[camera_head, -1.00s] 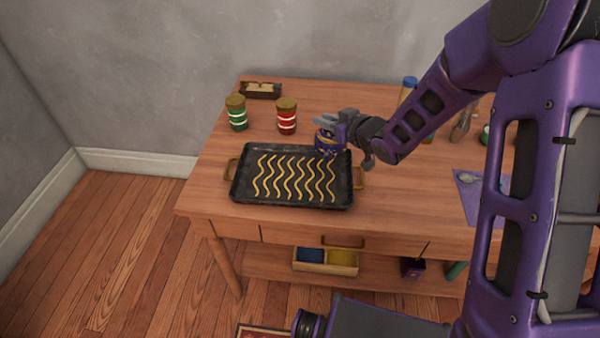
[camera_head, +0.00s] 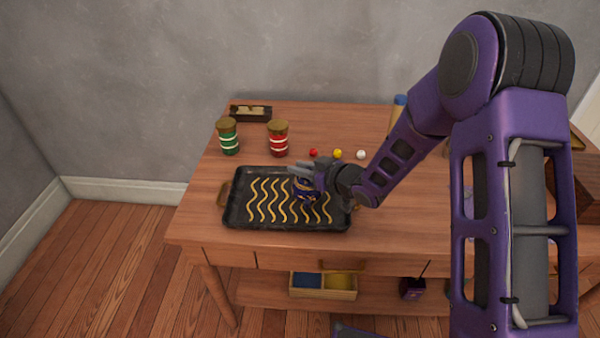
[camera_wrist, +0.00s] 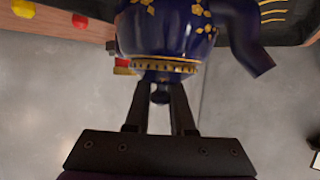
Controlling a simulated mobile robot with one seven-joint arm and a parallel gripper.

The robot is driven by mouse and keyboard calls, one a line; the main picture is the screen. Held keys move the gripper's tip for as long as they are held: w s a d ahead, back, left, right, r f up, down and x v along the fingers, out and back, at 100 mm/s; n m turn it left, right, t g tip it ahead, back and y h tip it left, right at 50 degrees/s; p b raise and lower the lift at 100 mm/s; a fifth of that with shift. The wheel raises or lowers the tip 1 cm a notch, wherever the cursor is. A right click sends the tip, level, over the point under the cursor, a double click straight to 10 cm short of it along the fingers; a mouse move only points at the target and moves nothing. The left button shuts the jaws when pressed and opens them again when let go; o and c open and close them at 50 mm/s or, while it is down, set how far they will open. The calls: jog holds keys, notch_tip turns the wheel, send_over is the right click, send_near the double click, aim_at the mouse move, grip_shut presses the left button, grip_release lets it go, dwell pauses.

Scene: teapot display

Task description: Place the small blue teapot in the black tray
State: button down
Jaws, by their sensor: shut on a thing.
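The small blue teapot (camera_wrist: 165,35) is dark blue with gold flowers and a gold band. In the head view the teapot (camera_head: 303,189) shows small, partly hidden by my gripper (camera_head: 310,180), over the right part of the black tray (camera_head: 238,212). My gripper (camera_wrist: 160,95) is shut on the teapot at its lid knob in the wrist view; the spout points to the right. The tray has gold wavy lines and brass handles, and its edge (camera_wrist: 290,35) shows in the wrist view. I cannot tell whether the teapot touches the tray.
Behind the tray stand a green jar (camera_head: 229,139) and a red jar (camera_head: 278,140). A red ball (camera_head: 313,153), a yellow ball (camera_head: 337,154) and a white ball (camera_head: 361,155) lie right of them. A small dark box (camera_head: 251,114) is at the back. The tray's left part is clear.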

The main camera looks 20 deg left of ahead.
jog(key=shift+f, duration=0.45)
jog(key=shift+f, duration=0.2)
jog(key=c, duration=0.8)
grip_release()
jog(key=shift+o, duration=0.2)
jog(key=shift+r, duration=0.1)
jog(key=shift+d+r, duration=0.1)
jog(key=shift+r, duration=0.1)
jog(key=p+v, duration=0.1)
jog(key=v, duration=1)
jog(key=shift+s+d, duration=0.25)
jog(key=shift+d, duration=0.05)
